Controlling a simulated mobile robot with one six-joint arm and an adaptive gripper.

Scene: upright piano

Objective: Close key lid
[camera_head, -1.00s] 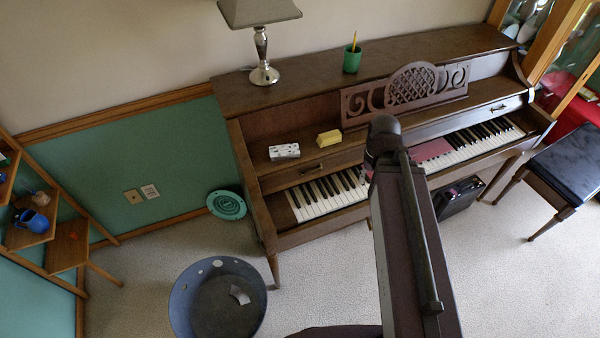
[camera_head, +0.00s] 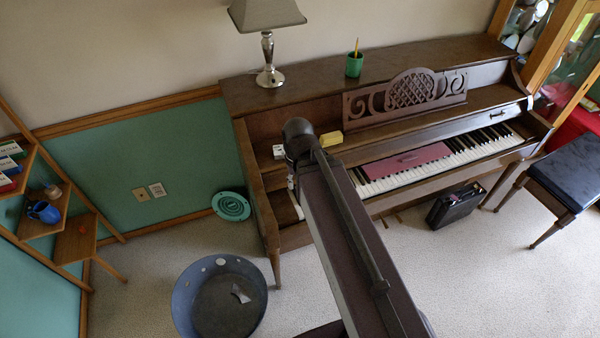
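The upright piano (camera_head: 256,185) stands against the wall, and its keys (camera_head: 470,148) are exposed. The key lid (camera_head: 440,128) appears open, as a brown ledge above the keys, with a small dark handle (camera_head: 497,113) at its right. A flat pink-red item (camera_head: 405,161) lies over the middle keys. My arm crosses in front of the left keys and hides part of them and the lid's left part. My gripper cannot be made out; it is hidden behind the arm or out of frame.
A yellow block (camera_head: 330,139) and a partly hidden white item (camera_head: 279,151) rest above the left keys. A lamp (camera_head: 269,75) and green cup (camera_head: 354,65) stand on top. A round bin (camera_head: 186,300), black case (camera_head: 455,204) and bench (camera_head: 572,168) stand near the piano.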

